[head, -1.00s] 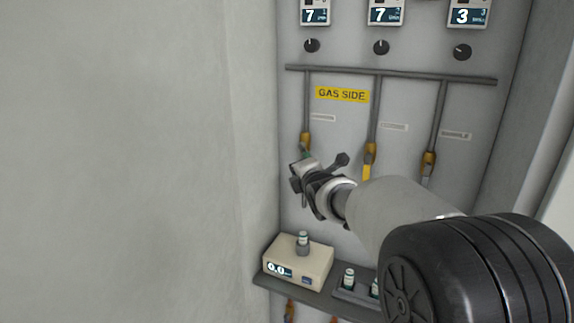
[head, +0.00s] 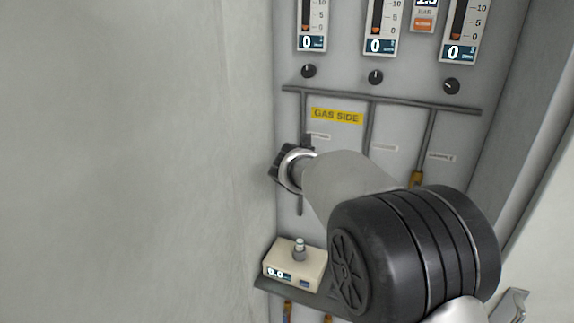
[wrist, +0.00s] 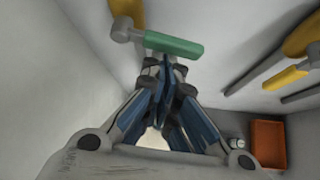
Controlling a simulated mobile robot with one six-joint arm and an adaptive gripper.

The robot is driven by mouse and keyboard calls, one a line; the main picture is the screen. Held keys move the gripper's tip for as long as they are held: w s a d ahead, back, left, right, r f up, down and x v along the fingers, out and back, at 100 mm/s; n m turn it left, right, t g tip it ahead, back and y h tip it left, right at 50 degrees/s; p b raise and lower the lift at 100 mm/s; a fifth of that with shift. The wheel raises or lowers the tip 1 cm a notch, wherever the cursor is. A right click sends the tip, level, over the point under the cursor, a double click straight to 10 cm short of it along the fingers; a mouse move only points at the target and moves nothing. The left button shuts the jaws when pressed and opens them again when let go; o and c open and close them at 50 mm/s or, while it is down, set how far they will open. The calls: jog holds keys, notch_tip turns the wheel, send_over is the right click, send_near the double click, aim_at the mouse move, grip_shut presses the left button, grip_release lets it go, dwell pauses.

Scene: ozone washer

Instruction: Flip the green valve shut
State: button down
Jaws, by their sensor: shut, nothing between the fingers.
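The green valve handle (wrist: 175,43) shows in the wrist view, just beyond my fingertips. It runs sideways from a grey hub (wrist: 122,33), across the line of its brass-yellow valve body (wrist: 128,9). My gripper (wrist: 165,66) is shut and empty, its fingertips at the near edge of the handle's middle. I cannot tell whether they touch it. In the head view my gripper (head: 279,165) is at the left pipe below the yellow label, mostly behind my own arm. The green valve is hidden there.
Other yellow valve handles (wrist: 286,78) are to the right in the wrist view. In the head view a beige meter box (head: 293,263) stands on a shelf below. Three flow meters above read 0. A plain wall (head: 130,160) is close on the left.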

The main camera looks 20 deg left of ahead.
jog(key=shift+d+r+n+h+p, duration=0.25)
jog(key=shift+r+n+h+p, duration=0.55)
jog(key=shift+p, duration=1.5)
jog(key=shift+f+h+p, duration=0.15)
jog(key=shift+h+p, duration=0.15)
jog(key=shift+p, duration=0.05)
